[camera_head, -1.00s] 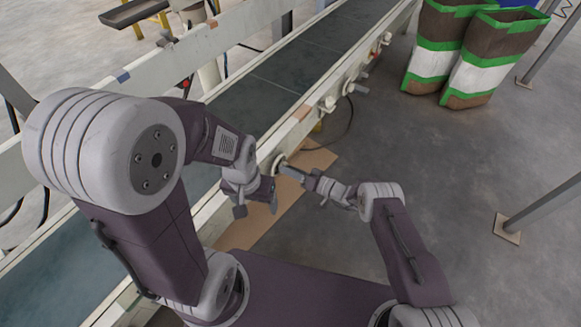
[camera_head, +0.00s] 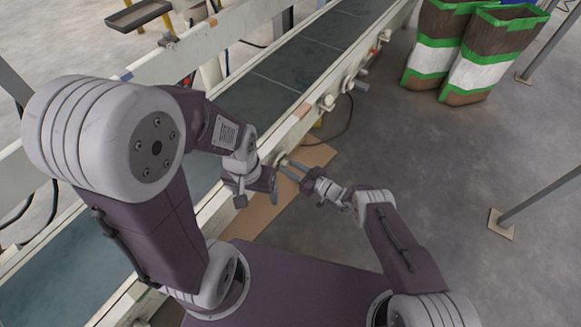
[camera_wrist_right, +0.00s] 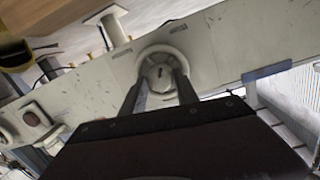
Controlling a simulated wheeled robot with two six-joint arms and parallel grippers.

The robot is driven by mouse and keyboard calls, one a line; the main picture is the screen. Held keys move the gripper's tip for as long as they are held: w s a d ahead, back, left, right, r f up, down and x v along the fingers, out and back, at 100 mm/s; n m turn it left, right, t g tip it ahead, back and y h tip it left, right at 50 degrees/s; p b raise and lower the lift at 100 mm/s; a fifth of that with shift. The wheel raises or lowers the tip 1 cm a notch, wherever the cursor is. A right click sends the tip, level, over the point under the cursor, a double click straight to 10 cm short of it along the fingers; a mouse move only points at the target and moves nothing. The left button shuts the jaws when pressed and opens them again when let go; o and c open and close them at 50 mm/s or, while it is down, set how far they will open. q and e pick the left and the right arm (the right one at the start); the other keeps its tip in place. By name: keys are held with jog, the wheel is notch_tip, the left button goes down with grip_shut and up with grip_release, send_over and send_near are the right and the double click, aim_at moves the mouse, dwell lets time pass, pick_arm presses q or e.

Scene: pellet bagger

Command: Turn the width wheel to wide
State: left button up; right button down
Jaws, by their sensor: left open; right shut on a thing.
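The width wheel is a pale round wheel (camera_wrist_right: 165,52) on the side rail of the conveyor in the right wrist view. In the head view only a small part of it (camera_head: 281,160) shows beside the fingertips. My right gripper (camera_wrist_right: 159,82) is shut on the wheel, with one finger on each side of its hub. The gripper also shows in the head view (camera_head: 286,168). My left gripper (camera_head: 256,194) is open and empty, just left of the wheel and close to the rail. The wheel's setting cannot be read.
The conveyor belt (camera_head: 255,98) runs diagonally behind the rail. Other fittings (camera_head: 327,102) stick out farther along the rail. A brown sheet (camera_head: 262,214) lies on the floor below. Striped bags (camera_head: 490,60) stand at the upper right. The floor at right is mostly clear.

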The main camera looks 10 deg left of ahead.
dwell(0.4)
jog(key=c, duration=0.9)
grip_release()
jog(key=shift+d+r, duration=0.15)
jog(key=p+v, duration=0.5)
jog(key=v, duration=0.3)
jog(key=shift+s+d, duration=0.2)
jog(key=shift+d, duration=0.1)
